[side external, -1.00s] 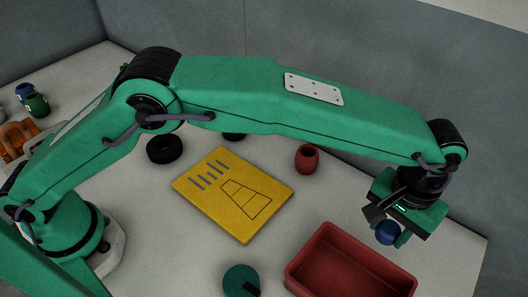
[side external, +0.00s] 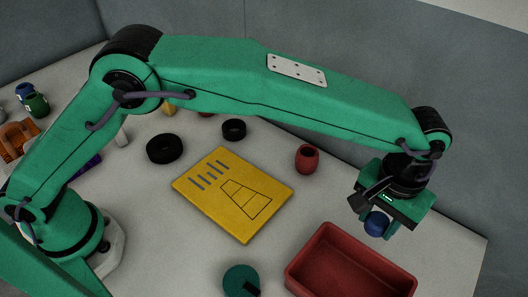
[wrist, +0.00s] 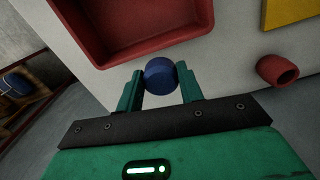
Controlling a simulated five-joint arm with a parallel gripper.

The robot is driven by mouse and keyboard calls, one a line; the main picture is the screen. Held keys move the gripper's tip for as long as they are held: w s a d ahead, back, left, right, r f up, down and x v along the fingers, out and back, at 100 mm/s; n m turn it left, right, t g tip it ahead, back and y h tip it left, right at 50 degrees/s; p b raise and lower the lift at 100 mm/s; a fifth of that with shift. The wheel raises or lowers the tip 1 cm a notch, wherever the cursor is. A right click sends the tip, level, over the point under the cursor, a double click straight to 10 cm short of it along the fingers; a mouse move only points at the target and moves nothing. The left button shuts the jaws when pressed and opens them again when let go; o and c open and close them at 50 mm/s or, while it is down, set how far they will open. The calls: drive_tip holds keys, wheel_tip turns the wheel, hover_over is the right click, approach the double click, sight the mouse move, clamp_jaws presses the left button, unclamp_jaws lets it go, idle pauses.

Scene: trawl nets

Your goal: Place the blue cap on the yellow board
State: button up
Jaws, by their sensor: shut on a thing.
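The blue cap (side external: 376,223) is held between the fingers of my gripper (side external: 375,225), in the air above the far right of the table, behind the red tray. The wrist view also shows the blue cap (wrist: 160,76) between the two green fingers of my gripper (wrist: 160,85). The yellow board (side external: 232,194) lies flat in the middle of the table, to the left of my gripper. It has dark bars and a net-like outline on it. A corner of the yellow board (wrist: 288,10) shows at the top right of the wrist view.
An empty-looking red tray (side external: 350,268) stands at the front right. A red pot (side external: 307,159) stands between the board and my gripper. A teal round thing (side external: 240,280) is at the front. Black rings (side external: 164,148) lie behind the board. The board's top is clear.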

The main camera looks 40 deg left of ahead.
drive_tip(key=s+a, duration=0.7)
drive_tip(key=a, duration=0.6)
drive_tip(key=s+a+n, duration=0.1)
drive_tip(key=s+a, duration=0.5)
drive_tip(key=a, duration=0.6)
drive_tip(key=shift+s+a+r+n, duration=0.3)
drive_tip(key=shift+s+a+r, duration=0.1)
drive_tip(key=shift+r, duration=0.05)
hover_over(230, 188)
wheel_tip(230, 188, down, 7)
drive_tip(key=shift+f, duration=2)
drive_tip(key=shift+f, duration=0.15)
